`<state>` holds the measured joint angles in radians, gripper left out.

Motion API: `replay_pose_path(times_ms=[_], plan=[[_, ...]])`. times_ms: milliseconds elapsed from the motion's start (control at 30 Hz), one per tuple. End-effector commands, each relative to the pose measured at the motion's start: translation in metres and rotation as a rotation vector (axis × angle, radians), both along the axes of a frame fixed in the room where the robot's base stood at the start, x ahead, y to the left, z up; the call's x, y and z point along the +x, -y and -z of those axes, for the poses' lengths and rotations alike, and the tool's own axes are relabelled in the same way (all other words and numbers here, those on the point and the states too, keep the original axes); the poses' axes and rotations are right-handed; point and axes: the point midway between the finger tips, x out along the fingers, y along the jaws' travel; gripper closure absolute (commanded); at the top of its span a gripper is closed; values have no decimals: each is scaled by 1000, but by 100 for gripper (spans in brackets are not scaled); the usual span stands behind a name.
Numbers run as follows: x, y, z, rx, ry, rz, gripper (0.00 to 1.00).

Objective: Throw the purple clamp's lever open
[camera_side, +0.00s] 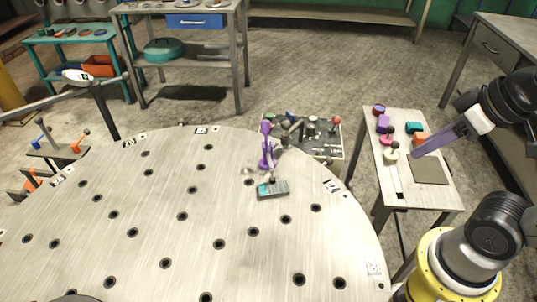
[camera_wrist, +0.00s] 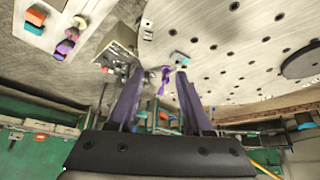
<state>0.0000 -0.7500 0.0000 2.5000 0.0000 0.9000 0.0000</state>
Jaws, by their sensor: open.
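The purple clamp (camera_side: 267,157) stands at the far edge of the round metal table. Its purple lever (camera_side: 266,130) points upward, and a grey arm reaches from the clamp towards a small grey and teal block (camera_side: 273,189) on the table. In the wrist view the clamp (camera_wrist: 165,78) shows small, beyond and between the fingers, with the block (camera_wrist: 180,58) near it. My gripper (camera_side: 420,152) is open and empty, off to the right above the small side table, well apart from the clamp. Both purple fingers (camera_wrist: 160,80) show in the wrist view.
A grey machine plate (camera_side: 325,143) with knobs, one red, stands just behind the clamp. The side table (camera_side: 397,185) holds several coloured pieces. The round table (camera_side: 180,235) has several holes and is mostly bare. A pole with a boom (camera_side: 104,110) stands at the left.

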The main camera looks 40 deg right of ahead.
Motion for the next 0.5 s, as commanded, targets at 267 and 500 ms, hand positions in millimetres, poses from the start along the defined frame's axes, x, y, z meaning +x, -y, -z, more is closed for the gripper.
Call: replay_pose_path(times_ms=[267,500], plan=[[2,0,-3,-47,8,-84,93],[51,4,-54,-221,77,-337,100]])
